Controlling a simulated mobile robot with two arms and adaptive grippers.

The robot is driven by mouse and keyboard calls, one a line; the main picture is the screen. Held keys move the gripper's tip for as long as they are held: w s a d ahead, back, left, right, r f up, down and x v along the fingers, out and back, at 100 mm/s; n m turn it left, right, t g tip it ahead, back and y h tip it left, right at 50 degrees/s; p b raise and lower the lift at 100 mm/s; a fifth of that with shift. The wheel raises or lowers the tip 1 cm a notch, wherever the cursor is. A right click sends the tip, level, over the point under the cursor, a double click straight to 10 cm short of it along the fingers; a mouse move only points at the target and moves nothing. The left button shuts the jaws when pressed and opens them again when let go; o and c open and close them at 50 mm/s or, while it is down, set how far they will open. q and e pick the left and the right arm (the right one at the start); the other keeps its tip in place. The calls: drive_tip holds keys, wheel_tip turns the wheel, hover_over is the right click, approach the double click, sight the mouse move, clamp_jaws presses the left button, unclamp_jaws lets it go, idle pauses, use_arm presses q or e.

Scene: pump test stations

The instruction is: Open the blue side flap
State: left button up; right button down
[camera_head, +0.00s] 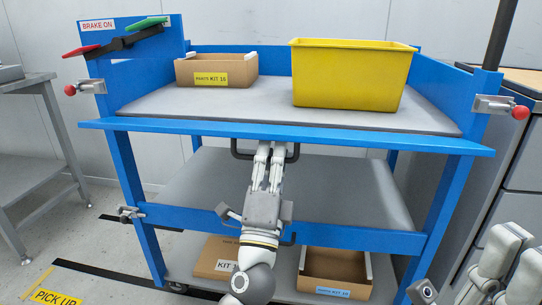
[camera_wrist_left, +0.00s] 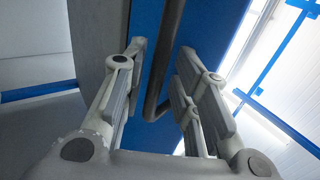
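The blue side flap (camera_head: 330,138) shows as a narrow band along the front of the cart's top shelf, and looks tilted outward, seen nearly edge-on. A dark handle (camera_head: 240,154) hangs below it. My left gripper (camera_head: 272,148) reaches up from below at this handle. In the left wrist view, the flap (camera_wrist_left: 205,25) is a blue panel and the handle bar (camera_wrist_left: 170,40) lies between the spread fingers (camera_wrist_left: 160,65), with gaps beside it. Part of the handle is hidden by the fingers. Pale parts of my right arm show at the lower right; its fingertips are not clear.
Red-knobbed latches stand at the left (camera_head: 86,87) and right (camera_head: 503,107) posts. A yellow bin (camera_head: 350,75) and a cardboard box (camera_head: 216,70) sit on the top shelf. Lower down are a blue rail (camera_head: 345,235) and more boxes. A grey table (camera_head: 35,90) stands left.

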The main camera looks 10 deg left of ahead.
use_arm(q)
drive_tip(key=shift+s+a+r, duration=0.1)
drive_tip(key=shift+r, duration=0.1)
drive_tip(key=shift+s+f, duration=0.2)
drive_tip(key=v, duration=1.1)
drive_tip(key=shift+s+f, duration=0.2)
drive_tip(key=shift+c, duration=0.2)
